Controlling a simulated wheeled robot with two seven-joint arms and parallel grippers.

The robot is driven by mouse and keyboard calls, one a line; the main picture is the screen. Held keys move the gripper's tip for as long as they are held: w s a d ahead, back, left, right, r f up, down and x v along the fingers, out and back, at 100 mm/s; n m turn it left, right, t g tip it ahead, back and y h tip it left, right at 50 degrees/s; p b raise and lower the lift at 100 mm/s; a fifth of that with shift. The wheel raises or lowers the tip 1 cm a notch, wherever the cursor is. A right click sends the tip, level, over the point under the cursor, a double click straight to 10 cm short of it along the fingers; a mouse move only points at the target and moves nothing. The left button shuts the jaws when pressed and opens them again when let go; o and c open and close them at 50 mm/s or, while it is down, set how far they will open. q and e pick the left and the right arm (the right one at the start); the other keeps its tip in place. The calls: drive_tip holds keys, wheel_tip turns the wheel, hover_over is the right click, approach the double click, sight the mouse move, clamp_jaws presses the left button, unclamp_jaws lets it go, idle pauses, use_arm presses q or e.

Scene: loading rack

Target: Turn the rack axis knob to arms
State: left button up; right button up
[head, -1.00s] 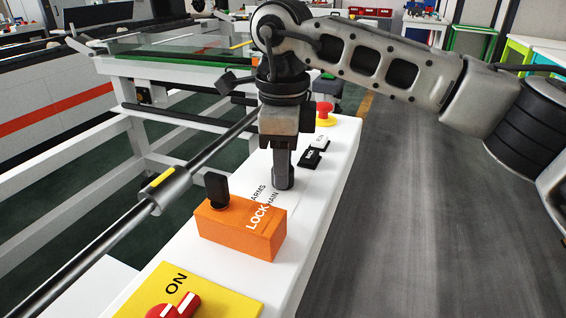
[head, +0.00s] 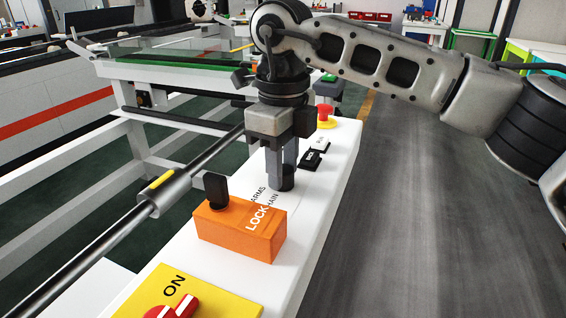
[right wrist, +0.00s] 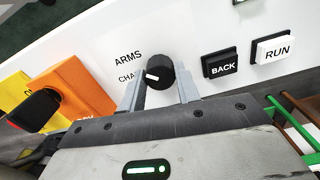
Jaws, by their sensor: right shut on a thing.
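The round black rack axis knob (right wrist: 160,73) sits on the white panel beside the labels ARMS and CHAIN; its base also shows in the head view (head: 283,184). Its white mark points left, towards the CHAIN label, whose end is covered by a finger. My right gripper (head: 282,172) reaches down from above and is shut on the knob, with one grey finger on each side of it in the right wrist view (right wrist: 160,94). My left gripper is not in view.
An orange LOCK block (head: 240,232) with a black key stands close to the knob. Black BACK (right wrist: 220,64) and white RUN (right wrist: 274,48) buttons lie on the other side. A red emergency button (head: 325,112) is farther back. A yellow ON plate (head: 230,300) is in front.

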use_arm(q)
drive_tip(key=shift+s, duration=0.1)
use_arm(e)
drive_tip(key=shift+r, duration=0.1)
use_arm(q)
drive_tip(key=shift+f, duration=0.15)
use_arm(e)
drive_tip(key=o, duration=1)
use_arm(q)
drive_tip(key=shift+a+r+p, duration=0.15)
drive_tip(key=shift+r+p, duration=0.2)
drive_tip(key=shift+p, duration=0.5)
use_arm(e)
wheel_tip(320, 180, up, 16)
drive_tip(key=shift+f, duration=0.1)
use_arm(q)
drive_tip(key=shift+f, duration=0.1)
